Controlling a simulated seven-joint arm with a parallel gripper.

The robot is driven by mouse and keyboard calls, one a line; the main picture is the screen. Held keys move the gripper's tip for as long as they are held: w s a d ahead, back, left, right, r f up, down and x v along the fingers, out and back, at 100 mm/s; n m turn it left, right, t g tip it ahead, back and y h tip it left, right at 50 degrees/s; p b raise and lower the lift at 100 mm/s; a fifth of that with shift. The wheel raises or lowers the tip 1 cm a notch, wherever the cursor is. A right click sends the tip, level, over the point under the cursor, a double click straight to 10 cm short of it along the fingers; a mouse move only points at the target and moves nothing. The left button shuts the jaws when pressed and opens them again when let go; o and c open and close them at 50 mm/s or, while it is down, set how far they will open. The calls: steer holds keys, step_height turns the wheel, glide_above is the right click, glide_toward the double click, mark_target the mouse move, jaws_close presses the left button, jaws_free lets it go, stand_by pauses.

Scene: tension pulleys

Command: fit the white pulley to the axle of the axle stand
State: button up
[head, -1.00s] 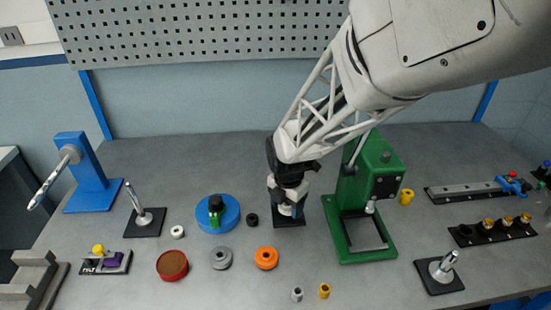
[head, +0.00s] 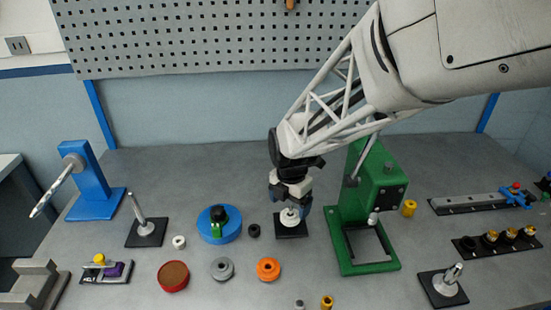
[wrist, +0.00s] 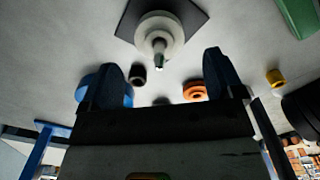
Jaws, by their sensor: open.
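The white pulley (head: 289,219) sits low around the axle of the axle stand, whose black base plate (head: 303,231) lies on the bench near the middle. In the wrist view the pulley (wrist: 143,34) shows as a pale disc on the black plate (wrist: 195,14), and the metal axle (wrist: 159,54) sticks out through its middle. My gripper (head: 288,204) is just above the pulley, pointing down. In the wrist view my gripper (wrist: 160,64) is open, with its two dark fingers apart on either side of the axle's line and nothing between them.
A green press (head: 372,269) stands close on the right. A blue round part (head: 232,225), a black ring (head: 254,231), a grey pulley (head: 222,269) and an orange pulley (head: 268,269) lie left and in front. Other posts stand on plates at left (head: 142,225) and right (head: 446,282).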

steer(key=shift+r, duration=1.45)
steer(key=shift+r, duration=0.1)
steer(key=shift+s+a+r+m, duration=0.1)
steer(key=shift+s+r+m, duration=0.15)
steer(key=shift+r+m, duration=0.2)
steer(key=s+r+m+t, duration=0.2)
steer(key=s+r+m, duration=0.5)
steer(key=r+m, duration=0.45)
steer(key=s+d+f+m, duration=0.1)
steer(key=s+d+m, duration=0.9)
steer(key=s+m, duration=0.3)
steer(key=shift+s+f+m+t, duration=0.15)
steer(key=shift+s+m+t, duration=0.15)
steer(key=shift+m, duration=0.6)
